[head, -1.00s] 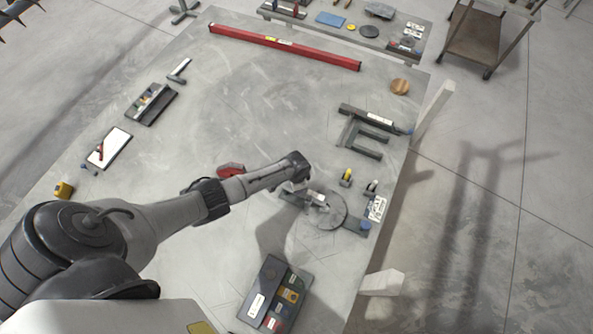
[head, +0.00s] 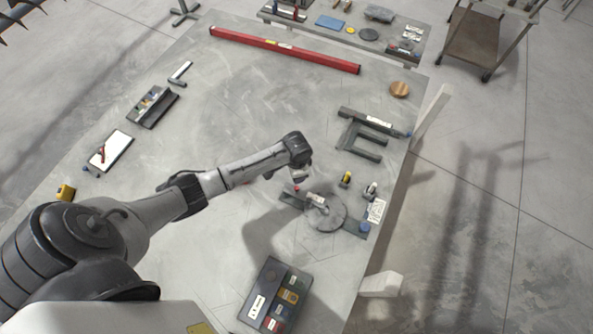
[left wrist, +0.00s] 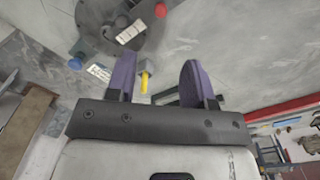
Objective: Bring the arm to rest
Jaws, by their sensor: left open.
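My left arm (head: 235,178) reaches in from the left over the table. The left gripper (head: 302,172) hangs from its end, just above and left of the round disc fixture (head: 325,212); in the head view its fingers are too small to make out. In the left wrist view the gripper (left wrist: 158,78) has its two purple fingers apart, with nothing held between them. The fixture shows at the top of that view (left wrist: 122,28), apart from the fingers. A yellow-topped piece (left wrist: 144,80) appears beyond the fingers. My right gripper is in neither view.
A dark parts tray (head: 274,295) lies in front of the fixture and a dark forked bracket (head: 362,140) behind it. A red beam (head: 285,47) lies along the far edge. The middle of the grey table (head: 240,110) is mostly clear.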

